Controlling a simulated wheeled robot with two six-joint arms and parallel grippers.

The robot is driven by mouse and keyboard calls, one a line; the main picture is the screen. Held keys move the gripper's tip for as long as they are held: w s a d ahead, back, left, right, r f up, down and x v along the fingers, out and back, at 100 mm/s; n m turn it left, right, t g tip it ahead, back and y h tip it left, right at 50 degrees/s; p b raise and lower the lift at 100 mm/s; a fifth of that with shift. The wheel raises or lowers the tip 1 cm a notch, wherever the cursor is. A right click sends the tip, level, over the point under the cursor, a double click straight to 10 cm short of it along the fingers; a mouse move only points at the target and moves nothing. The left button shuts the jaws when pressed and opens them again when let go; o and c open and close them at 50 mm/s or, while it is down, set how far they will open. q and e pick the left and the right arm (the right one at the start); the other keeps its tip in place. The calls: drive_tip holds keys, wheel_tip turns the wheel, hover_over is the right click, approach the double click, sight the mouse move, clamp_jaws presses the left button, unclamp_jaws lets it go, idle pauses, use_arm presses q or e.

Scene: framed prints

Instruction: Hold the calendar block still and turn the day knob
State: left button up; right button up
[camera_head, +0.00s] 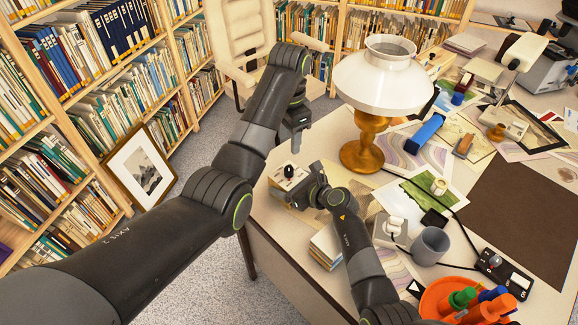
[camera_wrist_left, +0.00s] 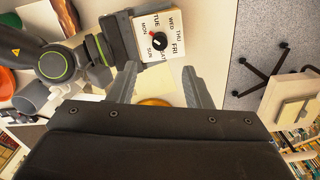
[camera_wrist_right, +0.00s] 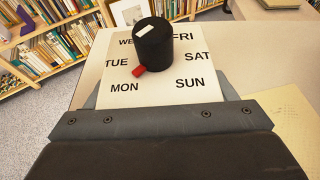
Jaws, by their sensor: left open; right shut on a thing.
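The calendar block (camera_head: 280,184) is a pale block near the desk's left edge. Its face carries day names around a black knob (camera_wrist_right: 153,44) with a red pointer, which points to the lower left between TUE and MON in the right wrist view. My right gripper (camera_head: 304,193) is shut on the block, with a finger along each side. My left gripper (camera_head: 294,122) is open and empty, above the block and apart from the knob. In the left wrist view the block (camera_wrist_left: 172,49) and knob (camera_wrist_left: 159,39) lie beyond the left fingers (camera_wrist_left: 160,86).
A white lamp (camera_head: 384,83) with a wooden base stands behind and right of the block. Small books (camera_head: 326,246), a grey mug (camera_head: 430,246) and an orange tray (camera_head: 428,298) are nearer. A framed print (camera_head: 141,173) leans against the shelves.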

sight(289, 168)
use_arm(q)
wheel_tip(289, 168, down, 11)
drive_tip(key=n, duration=2.1)
drive_tip(key=shift+r, duration=0.15)
clamp_jaws()
